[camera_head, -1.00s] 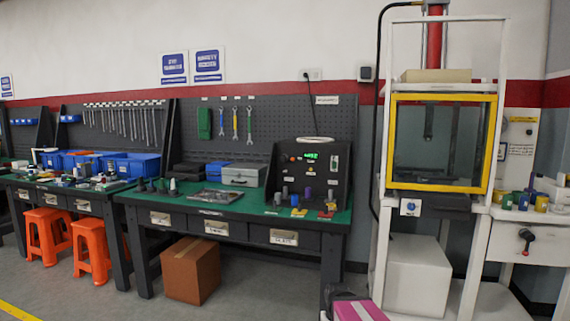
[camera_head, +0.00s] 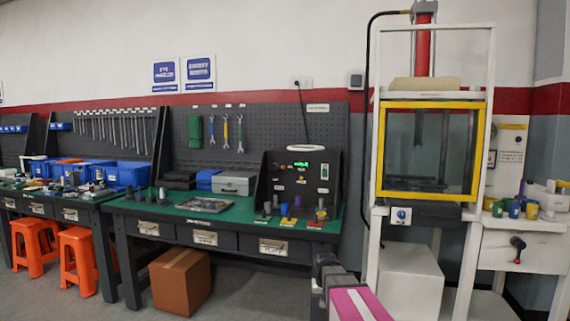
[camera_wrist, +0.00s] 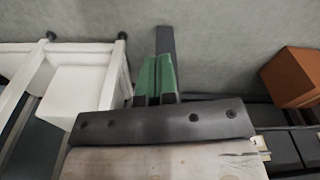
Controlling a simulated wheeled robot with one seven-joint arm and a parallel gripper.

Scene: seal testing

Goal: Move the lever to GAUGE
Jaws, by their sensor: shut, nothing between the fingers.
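A black lever-like handle (camera_head: 517,246) sticks out of the front of the white cabinet (camera_head: 492,245) at the right in the head view. It is small, and no GAUGE label can be read near it. In the wrist view my gripper (camera_wrist: 155,80) has its two green fingers together, with nothing between them. It is over bare grey floor, apart from the white frame and the bench. In the head view part of my pink and dark arm shows at the bottom middle; the fingers cannot be made out there.
A yellow-framed press (camera_head: 380,150) stands left of the cabinet, with a white block (camera_head: 408,285) below. The green-topped bench (camera_head: 165,208) carries a black panel (camera_head: 272,180) with a green display. A brown box (camera_head: 180,283) sits under the bench. Several small cups (camera_head: 514,208) stand on the cabinet.

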